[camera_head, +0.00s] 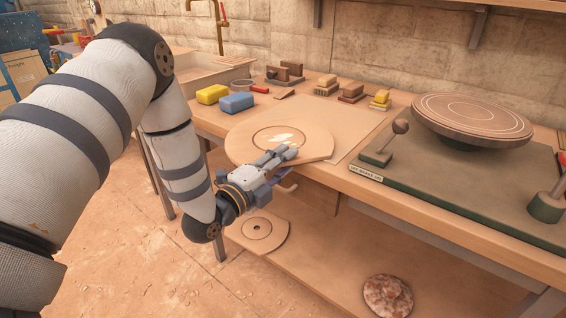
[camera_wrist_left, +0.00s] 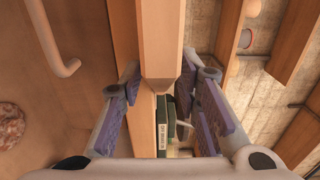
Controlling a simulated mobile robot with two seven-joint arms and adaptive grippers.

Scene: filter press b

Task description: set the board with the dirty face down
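The board (camera_head: 308,137) is a pale wooden disc with a flat cut side and a dark ring. It lies flat on the workbench (camera_head: 372,192) near the front edge. White smears (camera_head: 283,138) mark its upper face; its underside is hidden. My left gripper (camera_head: 284,163) is at the board's near edge, one finger above it and one lower. In the left wrist view the gripper (camera_wrist_left: 165,100) is open, with the wooden edge (camera_wrist_left: 160,45) between its fingers and gaps on both sides. Contact cannot be told. My right gripper is not in view.
A round ringed plate (camera_head: 472,113) stands on a green base (camera_head: 455,180) with knobbed levers at right. A holed board (camera_head: 270,236) and a speckled disc (camera_head: 388,295) lie below.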

